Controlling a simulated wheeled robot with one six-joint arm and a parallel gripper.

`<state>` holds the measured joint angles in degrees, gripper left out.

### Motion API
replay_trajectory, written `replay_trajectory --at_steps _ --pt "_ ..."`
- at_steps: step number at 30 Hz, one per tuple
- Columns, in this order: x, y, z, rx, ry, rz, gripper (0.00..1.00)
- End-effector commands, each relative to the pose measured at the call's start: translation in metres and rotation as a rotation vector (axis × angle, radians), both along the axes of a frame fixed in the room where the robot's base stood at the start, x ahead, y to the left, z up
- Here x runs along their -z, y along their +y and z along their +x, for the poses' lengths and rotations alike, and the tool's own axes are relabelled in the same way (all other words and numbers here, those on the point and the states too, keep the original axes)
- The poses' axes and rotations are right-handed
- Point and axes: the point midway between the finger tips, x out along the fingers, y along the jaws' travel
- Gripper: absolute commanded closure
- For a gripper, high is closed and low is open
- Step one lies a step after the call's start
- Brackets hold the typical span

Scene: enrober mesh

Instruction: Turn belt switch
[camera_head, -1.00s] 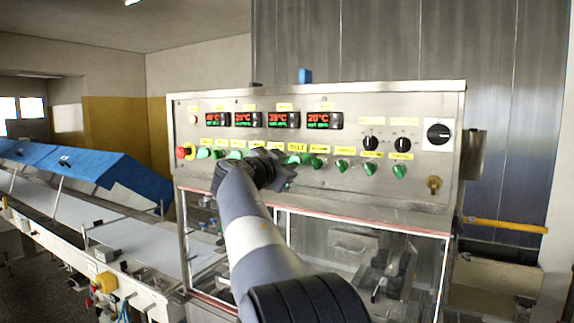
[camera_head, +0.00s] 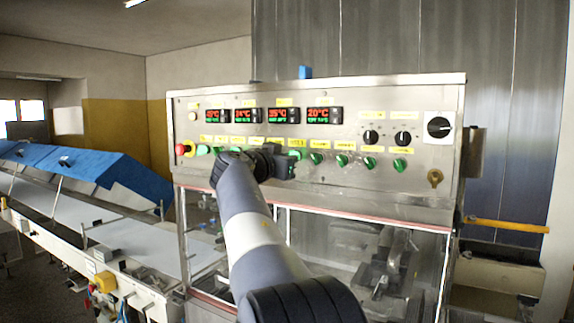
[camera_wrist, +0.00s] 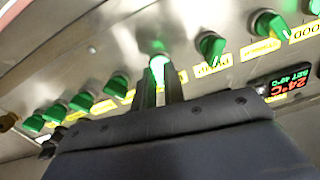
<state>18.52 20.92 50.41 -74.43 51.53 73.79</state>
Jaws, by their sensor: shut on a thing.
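A steel control panel (camera_head: 220,180) carries a row of green rotary switches with yellow labels. In the wrist view my gripper (camera_wrist: 159,86) is shut on one green switch (camera_wrist: 158,63), which glows bright at its tip. The two dark fingers stand on either side of its handle. In the head view my gripper (camera_head: 284,166) is at the panel, in the middle of the row, and its body hides the held switch. The label of this switch is mostly covered by the fingers, so I cannot read it.
Neighbouring green switches sit close on both sides, one (camera_wrist: 212,46) right of the fingers in the wrist view. A red button (camera_head: 181,149), red displays (camera_head: 283,115), black knobs (camera_head: 371,137) and a large black rotary switch (camera_head: 439,127) share the panel. A conveyor (camera_head: 130,240) runs at left.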

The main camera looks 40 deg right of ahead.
Motion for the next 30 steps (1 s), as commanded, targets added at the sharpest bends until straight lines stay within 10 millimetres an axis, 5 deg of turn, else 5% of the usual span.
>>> replay_trajectory --at_steps 15,30 --pt "-0.0001 -0.0003 -0.0003 0.0 0.423 -0.175 1.0" --pt "-0.0003 -0.0003 -0.0006 0.001 0.614 -0.255 1.0"
